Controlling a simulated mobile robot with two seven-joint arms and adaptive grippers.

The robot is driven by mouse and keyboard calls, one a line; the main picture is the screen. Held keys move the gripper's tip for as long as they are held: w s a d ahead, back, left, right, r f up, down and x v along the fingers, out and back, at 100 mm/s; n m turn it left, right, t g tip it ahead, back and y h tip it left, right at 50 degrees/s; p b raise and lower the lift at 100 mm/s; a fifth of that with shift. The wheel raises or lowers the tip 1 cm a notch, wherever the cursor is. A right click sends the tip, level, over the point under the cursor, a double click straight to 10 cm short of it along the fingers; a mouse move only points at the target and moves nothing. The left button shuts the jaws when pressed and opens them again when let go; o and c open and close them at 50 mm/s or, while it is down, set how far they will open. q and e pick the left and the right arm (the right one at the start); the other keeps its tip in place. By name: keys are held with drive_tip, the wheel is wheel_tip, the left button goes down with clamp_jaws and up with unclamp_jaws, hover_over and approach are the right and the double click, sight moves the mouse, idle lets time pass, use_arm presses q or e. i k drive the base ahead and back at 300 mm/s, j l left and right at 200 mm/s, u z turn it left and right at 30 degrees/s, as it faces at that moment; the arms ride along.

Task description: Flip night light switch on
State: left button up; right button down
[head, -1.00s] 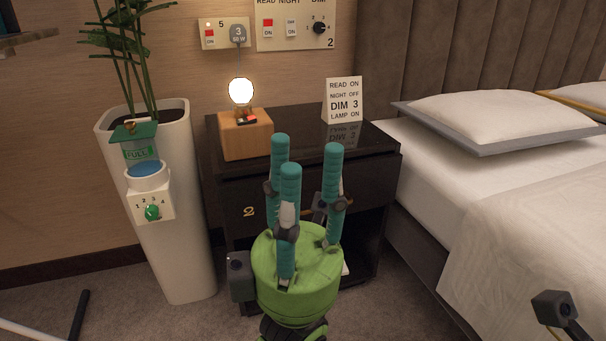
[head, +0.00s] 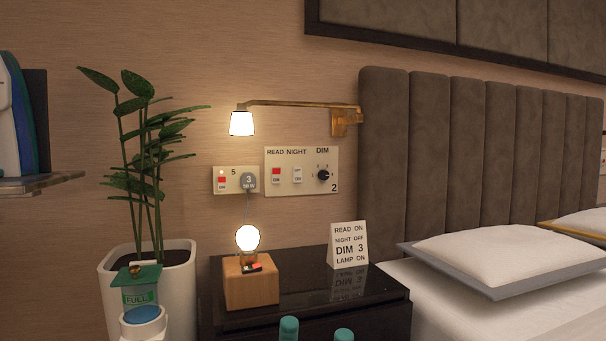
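The white night light switch (head: 297,174) sits under the word NIGHT on a beige wall panel (head: 270,187) in the head view. It shows no red, unlike the read switch (head: 276,175) to its left, and small lettering above seems to say OFF. A black DIM knob (head: 323,175) is on its right. Teal fingertips of one gripper, apparently my left (head: 316,332), show at the bottom edge, apart and empty, well below the panel. The rest of that gripper is cut off. My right gripper is not in view.
A dark nightstand (head: 385,300) holds a wooden block lamp (head: 250,285) with a lit bulb and a sign card (head: 349,245). A smaller socket panel (head: 222,190), lit wall lamp (head: 242,123), tall planter (head: 180,290) and bed pillow (head: 510,258) surround it.

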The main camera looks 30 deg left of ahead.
sight(297, 172)
drive_tip(key=i+j, duration=0.1)
drive_tip(key=i, duration=0.35)
drive_tip(key=i+z, duration=0.1)
drive_tip(key=i, duration=0.35)
